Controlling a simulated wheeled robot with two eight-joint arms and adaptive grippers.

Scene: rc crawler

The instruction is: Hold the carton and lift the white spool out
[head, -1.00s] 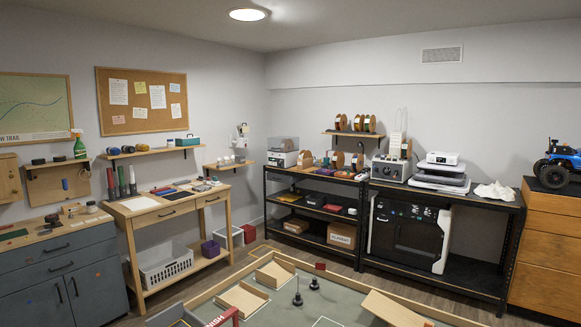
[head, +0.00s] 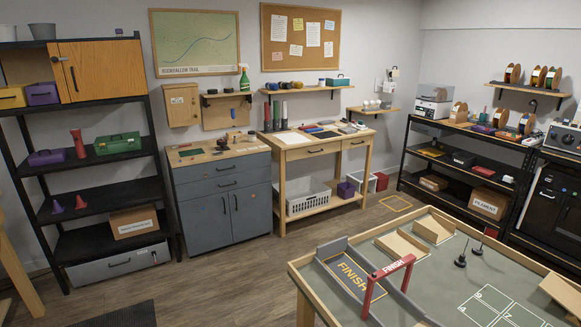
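A brown carton with a white label reading FILAMENT (head: 489,204) sits on the lower shelf of the black rack at the right. A smaller carton (head: 433,183) is left of it on the same shelf. I cannot see inside either carton. No spool that is clearly white can be made out; several brownish spools stand on the wall shelf, one of them at its left end (head: 512,75), and more stand on the rack top. Neither of my grippers is in view.
A wooden workbench (head: 313,150), a grey cabinet (head: 222,198) and a black shelf unit (head: 105,247) line the wall. The wooden floor (head: 235,272) before them is clear.

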